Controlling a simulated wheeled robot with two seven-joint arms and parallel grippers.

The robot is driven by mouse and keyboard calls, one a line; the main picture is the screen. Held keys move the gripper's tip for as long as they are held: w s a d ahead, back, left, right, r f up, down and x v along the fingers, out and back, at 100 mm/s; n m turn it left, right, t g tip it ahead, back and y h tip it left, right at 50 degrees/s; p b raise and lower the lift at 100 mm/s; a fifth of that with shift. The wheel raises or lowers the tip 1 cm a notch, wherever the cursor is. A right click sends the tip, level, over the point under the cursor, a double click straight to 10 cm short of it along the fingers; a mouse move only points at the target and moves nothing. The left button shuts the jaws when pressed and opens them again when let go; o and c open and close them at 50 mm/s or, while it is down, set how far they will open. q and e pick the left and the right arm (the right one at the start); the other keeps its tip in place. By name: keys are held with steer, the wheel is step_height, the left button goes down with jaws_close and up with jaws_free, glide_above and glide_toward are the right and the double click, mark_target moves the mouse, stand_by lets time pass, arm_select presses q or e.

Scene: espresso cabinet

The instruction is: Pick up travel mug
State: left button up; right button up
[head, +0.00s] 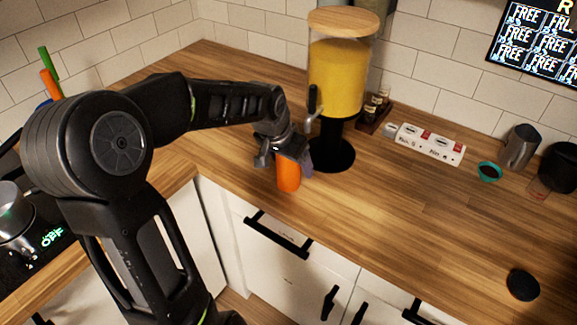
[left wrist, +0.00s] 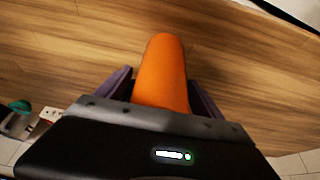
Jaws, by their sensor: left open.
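The travel mug appears to be the orange cylinder (head: 288,177) standing on the wooden counter in front of the juice dispenser. In the left wrist view the orange mug (left wrist: 162,75) lies between the two finger pads, its lower part hidden by the gripper body. My left gripper (head: 285,160) is at the mug's upper part in the head view, with a finger on either side. The jaws are open around it. In the left wrist view my left gripper (left wrist: 160,92) shows small gaps beside the mug. My right gripper is not in view.
The yellow juice dispenser (head: 336,80) stands close behind the gripper on a black base. A white and red box (head: 430,143), a teal cup (head: 489,171) and a metal pitcher (head: 520,147) stand to the right. A black disc (head: 523,285) lies front right. The middle right counter is clear.

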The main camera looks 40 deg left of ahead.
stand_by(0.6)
arm_select(q)
jaws_close()
stand_by(0.7)
steer(key=shift+r, duration=0.15)
steer(key=shift+w+r, duration=0.1)
steer(key=shift+r, duration=0.75)
steer(key=shift+s+r+b, duration=0.55)
steer(key=shift+r+b, duration=0.1)
steer(key=shift+r, duration=0.1)
steer(key=s+b, duration=0.3)
steer(key=s, duration=1.4)
steer(key=shift+d, duration=0.25)
